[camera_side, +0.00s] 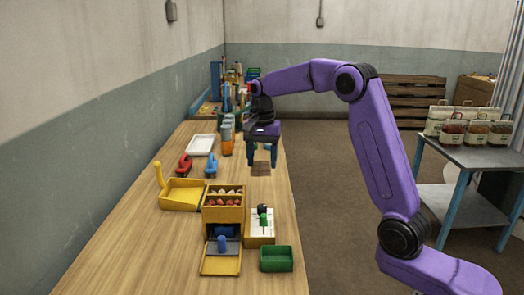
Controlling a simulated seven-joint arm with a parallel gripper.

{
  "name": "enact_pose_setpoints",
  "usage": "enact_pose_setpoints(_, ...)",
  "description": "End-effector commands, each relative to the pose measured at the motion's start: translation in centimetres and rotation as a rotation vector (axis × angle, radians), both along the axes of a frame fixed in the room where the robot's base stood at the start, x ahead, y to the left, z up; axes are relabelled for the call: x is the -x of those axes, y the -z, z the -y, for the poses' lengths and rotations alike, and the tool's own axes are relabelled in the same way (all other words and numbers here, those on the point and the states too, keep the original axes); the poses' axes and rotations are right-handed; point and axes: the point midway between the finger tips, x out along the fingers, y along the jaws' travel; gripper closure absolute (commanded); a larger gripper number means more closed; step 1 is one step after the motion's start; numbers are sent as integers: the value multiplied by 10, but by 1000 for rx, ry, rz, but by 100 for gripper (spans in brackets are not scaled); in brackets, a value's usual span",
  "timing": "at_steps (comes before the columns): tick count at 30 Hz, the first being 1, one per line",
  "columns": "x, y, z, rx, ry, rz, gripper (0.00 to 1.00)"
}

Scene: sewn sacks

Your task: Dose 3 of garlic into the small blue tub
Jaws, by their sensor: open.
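My gripper (262,164) is open and hangs over the right part of the wooden table, with a small brown square (261,170) showing behind or below its fingers. I see nothing between the fingers. A yellow compartment box (223,214) holds small whitish pieces, perhaps the garlic (226,191), behind small red pieces (222,201). My gripper is behind and to the right of this box. Small blue shapes (222,243) show in the yellow tray (221,268) in front of it. I cannot tell whether one is the small blue tub.
A green tub (277,260) stands at the front right, with a yellow holder (260,240) behind it. A yellow scoop-like tray (181,194), red and blue clamp-like items (184,165) and a white tray (200,145) lie left. Orange-and-grey bottles (226,140) stand behind. The front-left table is clear.

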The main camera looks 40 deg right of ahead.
Motion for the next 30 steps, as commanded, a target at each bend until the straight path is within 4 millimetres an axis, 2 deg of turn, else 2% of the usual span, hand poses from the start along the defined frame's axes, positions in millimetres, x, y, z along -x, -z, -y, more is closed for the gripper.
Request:
enact_pose_setpoints(3,-1,-14,0,1,0,3,41)
enact_pose_setpoints(7,0,-22,0,0,0,1,41)
enact_pose_setpoints(23,0,-24,-2,0,-8,0,41)
enact_pose_setpoints(26,4,-23,-10,0,-52,1,41)
enact_pose_setpoints(30,18,-23,-34,0,-192,2,41)
